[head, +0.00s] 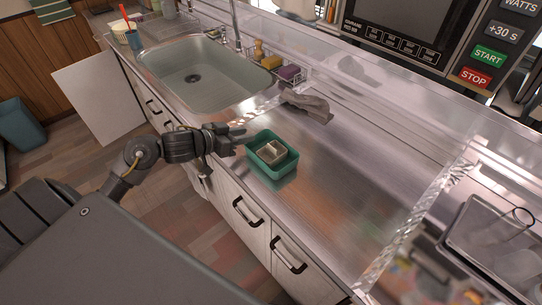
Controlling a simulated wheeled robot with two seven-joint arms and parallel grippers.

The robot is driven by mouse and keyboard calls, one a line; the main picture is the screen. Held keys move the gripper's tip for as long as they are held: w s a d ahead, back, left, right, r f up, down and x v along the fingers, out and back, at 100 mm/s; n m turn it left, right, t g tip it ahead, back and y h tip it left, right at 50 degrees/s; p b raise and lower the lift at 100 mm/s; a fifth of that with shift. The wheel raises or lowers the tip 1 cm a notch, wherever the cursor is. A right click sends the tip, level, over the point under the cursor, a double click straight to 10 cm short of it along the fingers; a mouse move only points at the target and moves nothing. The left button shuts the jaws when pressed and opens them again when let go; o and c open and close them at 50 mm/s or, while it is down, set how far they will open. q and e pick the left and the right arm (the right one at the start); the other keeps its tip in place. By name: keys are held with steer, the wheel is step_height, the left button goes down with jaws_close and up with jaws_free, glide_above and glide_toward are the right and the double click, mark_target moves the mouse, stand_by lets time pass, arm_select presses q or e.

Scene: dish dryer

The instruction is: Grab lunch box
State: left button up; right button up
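The lunch box (286,172) is a teal, open-topped box with a beige divided insert (272,153) inside. It stands upright on the steel counter near its front edge. My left gripper (241,136) reaches in from the left, with its fingertips just beside the box's upper left corner. Its fingers look parted, with nothing visible between them. I cannot tell whether a fingertip touches the box. My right gripper is out of view.
A grey cloth (308,105) lies behind the box. The sink (205,80) is at the back left, with a sponge (289,72) and bottles by its rim. A metal tray (490,240) is at the right. The counter (355,185) right of the box is clear.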

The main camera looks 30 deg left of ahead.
mark_target(257, 135)
arm_select(q)
steer(key=x, duration=0.5)
steer(key=shift+s+d+f, duration=0.1)
steer(key=shift+d+f, duration=0.15)
steer(key=shift+d, duration=0.15)
jaws_close()
